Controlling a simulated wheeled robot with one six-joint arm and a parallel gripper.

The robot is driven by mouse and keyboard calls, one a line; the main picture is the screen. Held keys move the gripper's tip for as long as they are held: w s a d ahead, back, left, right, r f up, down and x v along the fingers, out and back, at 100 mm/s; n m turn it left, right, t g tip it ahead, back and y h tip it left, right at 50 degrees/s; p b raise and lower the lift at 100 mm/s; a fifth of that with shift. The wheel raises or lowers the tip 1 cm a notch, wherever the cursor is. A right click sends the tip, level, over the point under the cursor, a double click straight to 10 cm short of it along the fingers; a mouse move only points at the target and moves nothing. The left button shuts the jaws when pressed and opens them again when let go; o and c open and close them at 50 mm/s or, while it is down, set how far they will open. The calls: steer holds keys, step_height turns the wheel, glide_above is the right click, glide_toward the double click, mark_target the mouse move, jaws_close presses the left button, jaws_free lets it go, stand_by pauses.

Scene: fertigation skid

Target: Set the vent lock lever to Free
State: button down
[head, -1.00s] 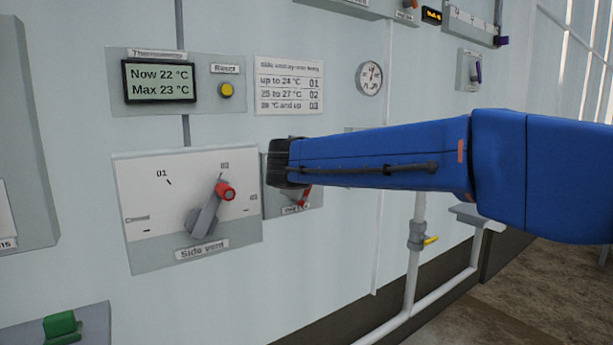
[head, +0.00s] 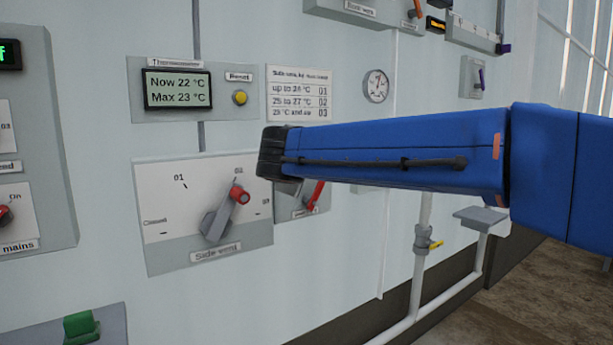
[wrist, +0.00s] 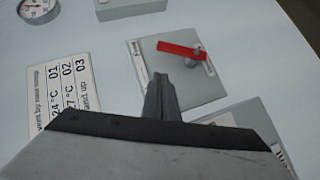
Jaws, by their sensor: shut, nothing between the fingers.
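The vent lock lever is a red handle (head: 316,194) on a small grey plate (head: 284,212) beside the side vent panel; my arm hides its upper part. In the wrist view the whole red lever (wrist: 178,49) shows on its plate (wrist: 208,86), running left from a grey pivot. The plate's small lettering is too blurred to read, so I cannot tell its setting by name. My gripper (wrist: 158,80) is shut and empty, its fingertips in front of the plate and just below the lever in the wrist view, apparently apart from it.
Left of the lock plate, the side vent panel (head: 160,215) has a grey lever with a red knob (head: 240,195), near 02. Above are a thermometer box (head: 180,112), a yellow button (head: 240,97) and a text card (head: 300,80). White pipes (head: 420,270) run below my arm.

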steer(key=v, duration=0.5)
steer(key=shift+s+r, duration=0.25)
steer(key=shift+d, duration=0.15)
steer(key=s+d+f+m+g, duration=0.2)
steer(key=s+d+f, duration=0.35)
steer(key=d, duration=0.25)
steer(key=s+d+f+m+g+h, duration=0.1)
steer(key=s+d+f+m+g, duration=0.1)
steer(key=s+d+f, duration=0.5)
steer(key=s+d+f+m+g, duration=0.15)
steer(key=d+f, duration=0.35)
steer(key=d, duration=0.5)
steer(key=s+d+f+m+g+y, duration=0.3)
steer(key=s+f+m, duration=0.4)
steer(key=s+f, duration=1)
steer(key=s+d+g, duration=0.1)
steer(key=s, duration=0.1)
steer(key=shift+s+d+f, duration=0.2)
steer(key=shift+s, duration=0.15)
